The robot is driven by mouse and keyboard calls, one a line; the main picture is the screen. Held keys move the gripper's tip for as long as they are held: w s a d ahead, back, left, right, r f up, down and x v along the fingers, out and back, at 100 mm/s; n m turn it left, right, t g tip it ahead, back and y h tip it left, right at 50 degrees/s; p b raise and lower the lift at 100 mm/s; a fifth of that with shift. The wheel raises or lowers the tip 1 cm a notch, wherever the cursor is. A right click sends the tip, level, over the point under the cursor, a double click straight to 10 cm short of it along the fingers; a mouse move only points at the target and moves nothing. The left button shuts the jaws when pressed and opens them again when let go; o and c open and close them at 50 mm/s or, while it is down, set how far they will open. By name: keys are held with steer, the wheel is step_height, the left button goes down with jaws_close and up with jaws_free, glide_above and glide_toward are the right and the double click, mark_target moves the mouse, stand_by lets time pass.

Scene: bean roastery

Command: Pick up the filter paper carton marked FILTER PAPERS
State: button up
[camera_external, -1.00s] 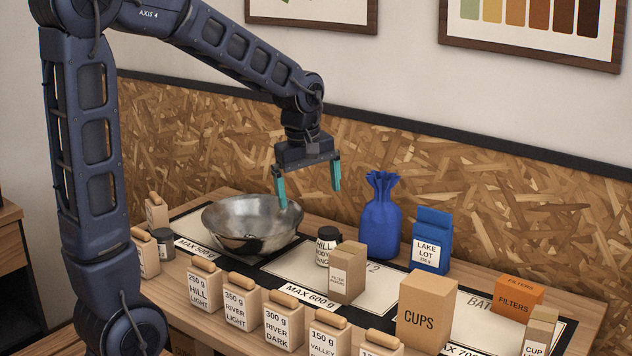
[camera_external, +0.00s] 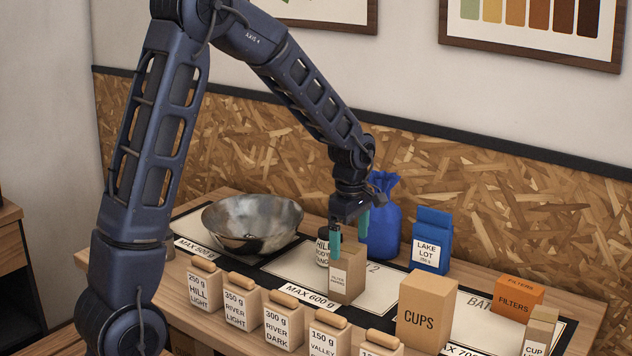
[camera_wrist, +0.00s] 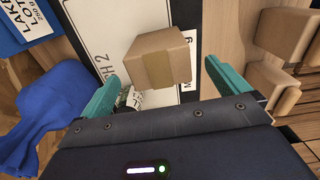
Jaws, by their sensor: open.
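A small tan carton (camera_external: 347,277) stands upright on the middle mat, its small print hard to read; it looks like the filter paper carton. My gripper (camera_external: 350,230) points down just above it, with one teal finger close to its top. In the wrist view the carton (camera_wrist: 160,58) lies between and just beyond the open fingertips (camera_wrist: 161,72), with a gap on both sides. The gripper is open and holds nothing. An orange box (camera_external: 516,297) marked FILTERS stands at the right.
A dark-lidded jar (camera_external: 323,247) stands close left of the carton. A blue sack (camera_external: 383,228) and blue LAKE LOT bag (camera_external: 431,240) stand behind. A CUPS carton (camera_external: 426,312) is to the right, a metal bowl (camera_external: 252,222) to the left. Several labelled canisters (camera_external: 279,320) line the front.

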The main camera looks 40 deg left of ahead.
mark_target(347, 261)
steer(key=shift+w+a+f, duration=0.1)
steer(key=shift+f, duration=1.55)
steer(key=shift+a+f, duration=0.1)
steer(key=shift+f, duration=1.55)
steer(key=c, duration=1.1)
